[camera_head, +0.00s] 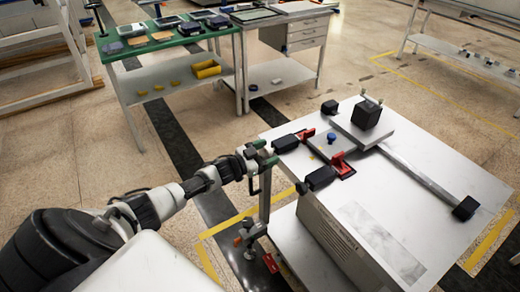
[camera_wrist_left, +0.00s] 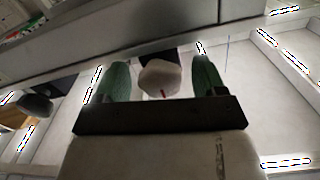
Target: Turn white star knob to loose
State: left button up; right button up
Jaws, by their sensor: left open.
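The white star knob (camera_wrist_left: 160,77) shows in the left wrist view, with a small red mark on its near face and a dark block behind it. My left gripper (camera_wrist_left: 158,60) is open, with one green finger on each side of the knob and visible gaps to both. In the head view my left gripper (camera_head: 262,158) is at the left edge of the white-topped table (camera_head: 375,220), beside the black-handled clamps. The knob cannot be made out there. My right gripper is in neither view.
On the white top are red toggle clamps (camera_head: 341,163) with black handles, a small blue knob (camera_head: 331,137), a black block (camera_head: 366,115) and a long bar (camera_head: 420,175). A green-topped bench (camera_head: 165,45) stands behind. A post with red-handled clamps (camera_head: 250,235) stands below my gripper.

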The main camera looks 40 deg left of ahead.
pick_arm(q)
jog(key=v, duration=1)
jog(key=shift+s+a, duration=0.15)
jog(key=shift+s, duration=0.1)
jog(key=shift+f, duration=0.1)
jog(key=s+d+f+n+g+y, duration=0.1)
jog(key=s+f+g+y, duration=0.1)
jog(key=s+f, duration=0.6)
jog(key=s+d+f+n+g+y, duration=0.2)
jog(key=s+f+g+y, duration=0.1)
jog(key=f, duration=0.8)
jog(key=s+d+f+n+g+y, duration=0.1)
jog(key=s+f+g+y, duration=0.1)
jog(key=s+f, duration=0.6)
jog(key=s+d+f+g, duration=0.3)
jog(key=s+d+f, duration=0.1)
jog(key=s, duration=0.4)
jog(key=s+d+f+g, duration=0.2)
jog(key=s+d+f, duration=0.3)
jog(key=s, duration=0.3)
jog(key=s+d+f+g, duration=0.3)
jog(key=s+d+f, duration=0.2)
jog(key=s, duration=0.3)
jog(key=shift+s+g, duration=0.3)
jog(key=shift+w+d, duration=0.1)
jog(key=shift+d, duration=0.05)
